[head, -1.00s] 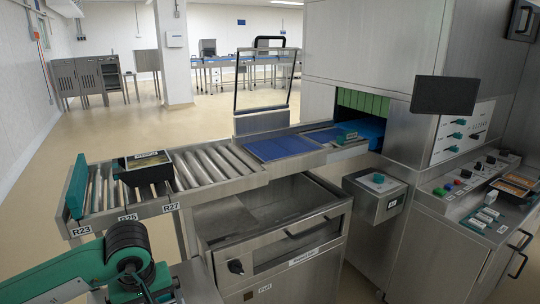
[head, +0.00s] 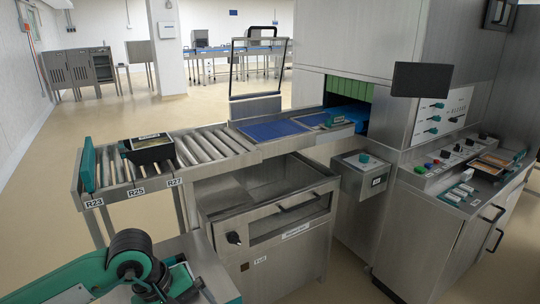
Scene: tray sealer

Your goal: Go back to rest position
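The tray sealer (head: 355,40) is a large steel machine at the right, with a green strip curtain (head: 349,92) at its opening. A roller conveyor (head: 205,150) runs from the left to a blue belt section (head: 272,130). A dark tray (head: 148,149) sits on the rollers near the left end. A green and black arm link of mine shows at the lower left. No gripper fingers show in view, so neither gripper can be seen on or near anything.
A steel cabinet with an open top (head: 270,215) stands under the conveyor. A control box (head: 362,175) and a sloped control panel (head: 465,165) with buttons are at the right. A clear guard (head: 257,70) stands raised behind the belt. Open floor (head: 60,190) lies at the left.

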